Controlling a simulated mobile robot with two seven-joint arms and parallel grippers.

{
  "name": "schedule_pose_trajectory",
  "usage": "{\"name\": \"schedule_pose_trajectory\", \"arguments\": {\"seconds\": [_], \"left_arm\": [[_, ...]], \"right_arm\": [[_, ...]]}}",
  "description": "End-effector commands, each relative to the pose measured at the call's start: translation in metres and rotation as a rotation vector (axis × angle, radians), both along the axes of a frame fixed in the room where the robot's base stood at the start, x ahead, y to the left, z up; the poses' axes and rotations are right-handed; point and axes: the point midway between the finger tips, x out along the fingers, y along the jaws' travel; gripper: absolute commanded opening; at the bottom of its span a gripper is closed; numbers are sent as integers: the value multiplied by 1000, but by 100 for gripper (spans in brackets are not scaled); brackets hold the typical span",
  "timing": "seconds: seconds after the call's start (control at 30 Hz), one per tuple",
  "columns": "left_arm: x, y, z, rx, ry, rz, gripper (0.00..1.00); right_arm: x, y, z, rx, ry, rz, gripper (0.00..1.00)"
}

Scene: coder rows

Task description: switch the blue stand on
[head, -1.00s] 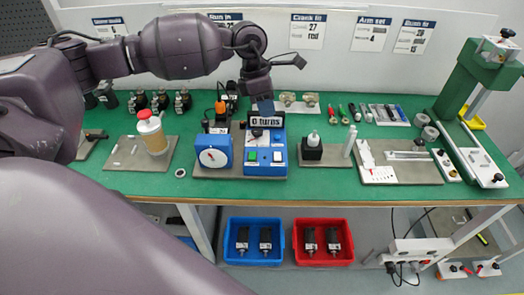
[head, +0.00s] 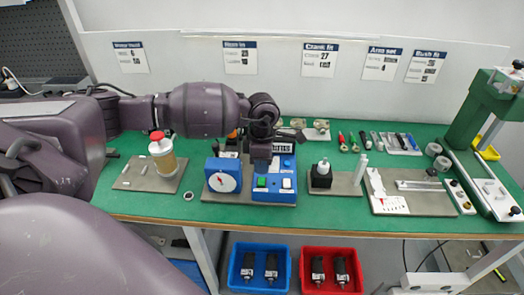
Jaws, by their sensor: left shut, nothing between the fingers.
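The blue stand (head: 288,163) is on a grey mat on the green table, with a green button (head: 261,182) and a white button (head: 287,183) on its front face. Its display at the back is partly hidden by my arm. My left gripper (head: 262,165) points down, shut and empty, just above and behind the green button. I cannot tell whether it touches the button or whether the button is pressed. My right gripper is not in view.
A blue box with a white dial (head: 223,181) stands just left of the stand. A red-capped jar (head: 163,158) is farther left and a black block with a white bottle (head: 321,176) is to the right. Blue and red bins (head: 235,281) (head: 354,286) are below the table.

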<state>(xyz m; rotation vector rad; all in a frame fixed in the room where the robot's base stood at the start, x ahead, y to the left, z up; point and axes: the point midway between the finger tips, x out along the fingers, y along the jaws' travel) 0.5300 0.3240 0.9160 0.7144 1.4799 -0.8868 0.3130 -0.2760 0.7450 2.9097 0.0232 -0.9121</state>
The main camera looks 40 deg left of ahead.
Motion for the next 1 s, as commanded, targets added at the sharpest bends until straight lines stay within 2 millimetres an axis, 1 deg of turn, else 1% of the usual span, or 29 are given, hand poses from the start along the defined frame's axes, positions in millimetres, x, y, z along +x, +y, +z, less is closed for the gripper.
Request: {"name": "schedule_pose_trajectory", "arguments": {"seconds": [0.03, 0.1, 0.3, 0.47, 0.77, 0.9, 1.0], "left_arm": [[-2, -1, -9, -1, 4, 0, 0], [-3, -2, -19, -2, 3, 0, 0], [-4, -3, -37, -2, 2, -1, 0], [-5, -3, -41, -1, 1, -1, 0], [-5, -3, -42, -1, 1, -1, 0], [-9, -6, -55, 0, 4, -1, 0], [-11, -7, -55, -1, 4, -1, 0]], "right_arm": [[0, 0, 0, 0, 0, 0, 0], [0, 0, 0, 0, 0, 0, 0], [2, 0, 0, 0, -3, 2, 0], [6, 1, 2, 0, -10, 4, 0], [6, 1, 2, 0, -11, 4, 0], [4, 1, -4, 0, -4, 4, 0], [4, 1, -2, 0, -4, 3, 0]]}}
